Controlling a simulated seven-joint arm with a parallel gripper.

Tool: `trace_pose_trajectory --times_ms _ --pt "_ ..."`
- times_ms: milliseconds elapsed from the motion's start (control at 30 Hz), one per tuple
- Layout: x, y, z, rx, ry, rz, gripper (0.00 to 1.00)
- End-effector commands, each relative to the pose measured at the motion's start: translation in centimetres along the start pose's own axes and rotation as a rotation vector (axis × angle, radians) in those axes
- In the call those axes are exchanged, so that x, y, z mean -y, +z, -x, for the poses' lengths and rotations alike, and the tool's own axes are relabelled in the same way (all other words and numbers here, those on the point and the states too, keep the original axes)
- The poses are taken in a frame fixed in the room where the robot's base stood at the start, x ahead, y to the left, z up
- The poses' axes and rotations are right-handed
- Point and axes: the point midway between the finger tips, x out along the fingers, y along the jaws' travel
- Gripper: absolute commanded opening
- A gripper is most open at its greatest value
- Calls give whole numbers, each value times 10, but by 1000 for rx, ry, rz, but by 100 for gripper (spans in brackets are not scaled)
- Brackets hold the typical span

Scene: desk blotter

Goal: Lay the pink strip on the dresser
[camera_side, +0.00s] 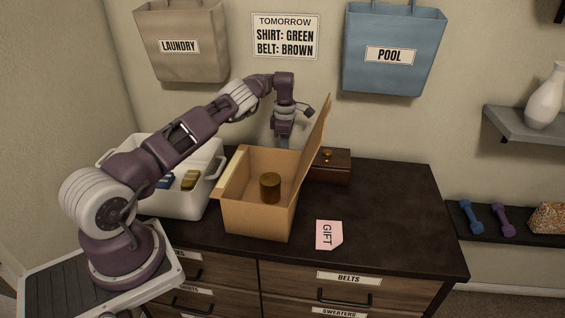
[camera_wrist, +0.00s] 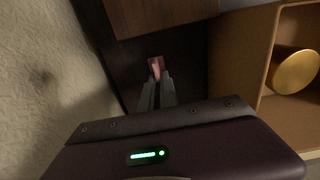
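My gripper (camera_wrist: 157,82) points down toward the dark dresser top (camera_side: 390,205), in the gap behind the cardboard box. In the wrist view its fingers are close together, with a small pink strip (camera_wrist: 155,66) between the tips. Whether the strip touches the dresser is hard to tell. In the side view, the box and its raised flap hide the fingertips and the strip. A separate pink note marked GIFT (camera_side: 329,235) lies flat at the dresser's front.
The open cardboard box (camera_side: 255,220) holds a gold-brown cylinder (camera_side: 270,186); its flap (camera_side: 316,135) stands up. A small wooden box (camera_side: 331,166) is close to my gripper. A white bin (camera_side: 205,205) stands left. The dresser's right side is clear.

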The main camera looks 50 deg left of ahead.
Motion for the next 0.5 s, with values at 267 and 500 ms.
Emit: trace_pose_trajectory --times_ms 267,500 --pt "0 0 -29 1 0 0 0" --pt "0 0 -31 0 -1 -1 12"
